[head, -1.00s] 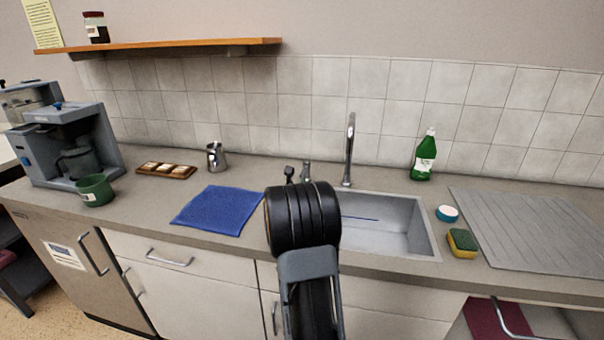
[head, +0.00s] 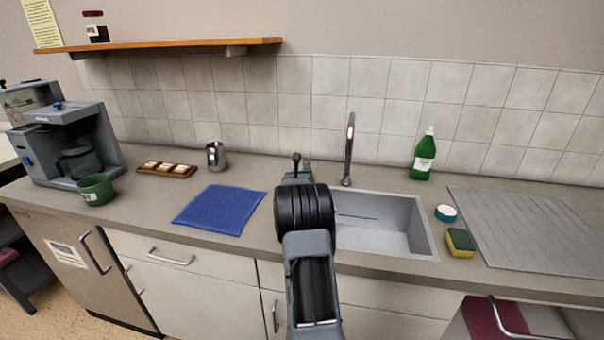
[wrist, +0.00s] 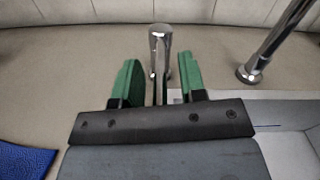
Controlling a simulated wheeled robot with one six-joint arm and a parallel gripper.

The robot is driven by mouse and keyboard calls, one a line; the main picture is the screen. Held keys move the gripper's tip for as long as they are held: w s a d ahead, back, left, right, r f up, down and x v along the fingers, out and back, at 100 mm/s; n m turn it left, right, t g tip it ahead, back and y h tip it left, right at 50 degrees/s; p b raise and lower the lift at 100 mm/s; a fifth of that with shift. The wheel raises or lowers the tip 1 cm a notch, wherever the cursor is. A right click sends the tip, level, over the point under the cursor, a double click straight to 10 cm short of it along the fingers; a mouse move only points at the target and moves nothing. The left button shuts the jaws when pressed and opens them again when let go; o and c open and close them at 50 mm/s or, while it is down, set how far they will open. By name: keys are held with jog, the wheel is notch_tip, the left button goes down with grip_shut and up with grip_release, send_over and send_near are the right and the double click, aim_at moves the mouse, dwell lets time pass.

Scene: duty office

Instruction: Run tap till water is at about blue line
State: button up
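The chrome tap lever (wrist: 160,48) stands upright behind the sink's left end. In the wrist view my gripper (wrist: 158,82) is open, with one green finger on each side of the lever and a small gap on both sides. In the head view my gripper (head: 297,178) is largely hidden behind my own wrist. The chrome spout (head: 349,150) rises to the right of the lever, and its base shows in the wrist view (wrist: 247,74). The sink (head: 405,225) has a blue line (head: 358,217) on its back wall. I see no stream from the spout.
A blue cloth (head: 220,208) lies left of the sink, with a steel jug (head: 216,156) behind it. A green bottle (head: 423,158), white-and-blue round item (head: 446,213), sponge (head: 460,241) and ridged drainboard (head: 540,230) are on the right.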

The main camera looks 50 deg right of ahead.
jog(key=shift+c, duration=0.5)
grip_shut()
